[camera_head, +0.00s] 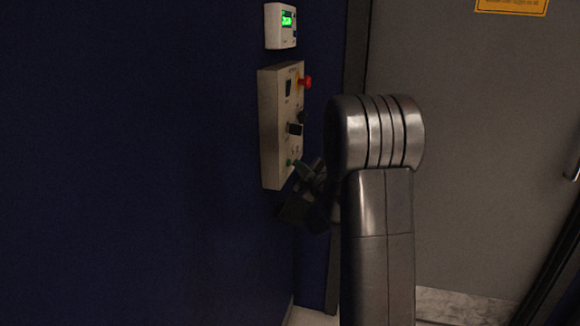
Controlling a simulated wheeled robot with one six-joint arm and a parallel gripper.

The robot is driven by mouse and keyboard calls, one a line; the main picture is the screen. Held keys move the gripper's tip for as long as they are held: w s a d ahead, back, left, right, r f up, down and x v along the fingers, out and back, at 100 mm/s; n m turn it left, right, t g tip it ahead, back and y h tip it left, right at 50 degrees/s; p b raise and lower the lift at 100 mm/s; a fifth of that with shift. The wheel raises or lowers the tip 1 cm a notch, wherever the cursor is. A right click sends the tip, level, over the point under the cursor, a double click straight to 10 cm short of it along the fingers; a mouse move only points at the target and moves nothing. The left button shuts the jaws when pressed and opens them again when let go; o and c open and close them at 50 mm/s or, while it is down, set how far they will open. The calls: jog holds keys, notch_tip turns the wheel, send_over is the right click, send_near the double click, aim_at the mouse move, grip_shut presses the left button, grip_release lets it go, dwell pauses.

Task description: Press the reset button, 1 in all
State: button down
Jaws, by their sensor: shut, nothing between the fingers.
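A beige control box (269,128) is fixed to the dark blue wall, seen at a steep angle. A red button (305,82) stands out near its top. A black switch and knob (295,129) are at its middle. A small green button (290,162) is near its lower edge. I cannot read the labels, so I cannot tell which control is the reset button. My gripper (298,172) is dark and shut, at the box's lower right, close to the green button. I cannot tell whether its tip touches the button. My arm hides part of the space to the right.
A small white unit with a green lit display (287,19) is on the wall above the box. A grey door (480,170) with a yellow sign (512,5) and a handle (574,172) is to the right. The blue wall (130,160) at left is bare.

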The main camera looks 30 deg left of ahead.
jog(key=shift+s+a+b, duration=0.1)
jog(key=shift+a+b, duration=0.3)
dwell(0.6)
dwell(0.3)
jog(key=shift+d+b, duration=0.35)
jog(key=shift+d, duration=0.4)
jog(key=shift+w+d, duration=0.1)
jog(key=shift+w, duration=0.1)
jog(key=d, duration=0.2)
jog(key=w+d+b, duration=0.1)
jog(key=d, duration=0.1)
jog(key=shift+d, duration=0.35)
